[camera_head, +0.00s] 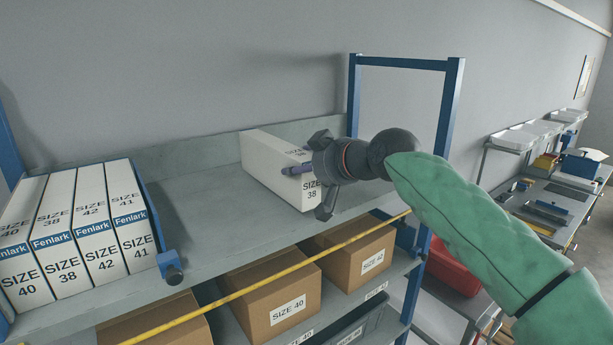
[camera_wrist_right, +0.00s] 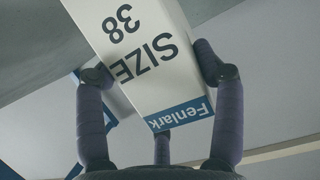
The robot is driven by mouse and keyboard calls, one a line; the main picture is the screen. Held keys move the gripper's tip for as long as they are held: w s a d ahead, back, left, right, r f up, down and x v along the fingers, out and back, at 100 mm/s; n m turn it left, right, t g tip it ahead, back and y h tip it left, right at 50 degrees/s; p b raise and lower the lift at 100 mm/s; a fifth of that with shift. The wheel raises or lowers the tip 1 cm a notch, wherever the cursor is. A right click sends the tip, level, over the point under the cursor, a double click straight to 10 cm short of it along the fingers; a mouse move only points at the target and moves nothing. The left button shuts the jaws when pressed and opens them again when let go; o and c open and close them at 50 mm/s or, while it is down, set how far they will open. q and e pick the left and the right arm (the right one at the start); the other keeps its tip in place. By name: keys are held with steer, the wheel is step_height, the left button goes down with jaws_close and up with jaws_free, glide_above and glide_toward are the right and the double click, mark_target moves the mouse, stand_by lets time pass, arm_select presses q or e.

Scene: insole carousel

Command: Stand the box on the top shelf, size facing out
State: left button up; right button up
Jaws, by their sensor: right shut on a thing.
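A white box (camera_head: 264,168) marked SIZE 38 is at the top shelf (camera_head: 200,228), to the right of the shelf's middle. My right gripper (camera_head: 308,177) is shut on the box near its front end, with fingers on either side. In the right wrist view the box (camera_wrist_right: 150,60) shows SIZE 38 and a blue Fenlark band, upside down, between the gripper's fingers (camera_wrist_right: 158,80). The gripper hides part of the box's front in the head view. I cannot tell whether the box's underside touches the shelf. My left gripper is not in view.
A row of several upright Fenlark boxes (camera_head: 72,238) stands at the shelf's left, held by a blue divider (camera_head: 150,215). The shelf between divider and held box is clear. A blue frame post (camera_head: 448,110) stands at right. Brown cartons (camera_head: 275,300) sit below.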

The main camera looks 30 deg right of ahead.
steer(key=shift+f, duration=0.95)
steer(key=shift+f, duration=0.15)
steer(key=o, duration=1.3)
steer(key=shift+c, duration=0.2)
steer(key=shift+s+r, duration=0.2)
steer(key=shift+r, duration=0.05)
steer(key=b+v, duration=0.1)
steer(key=v, duration=1)
steer(key=shift+s+b, duration=0.3)
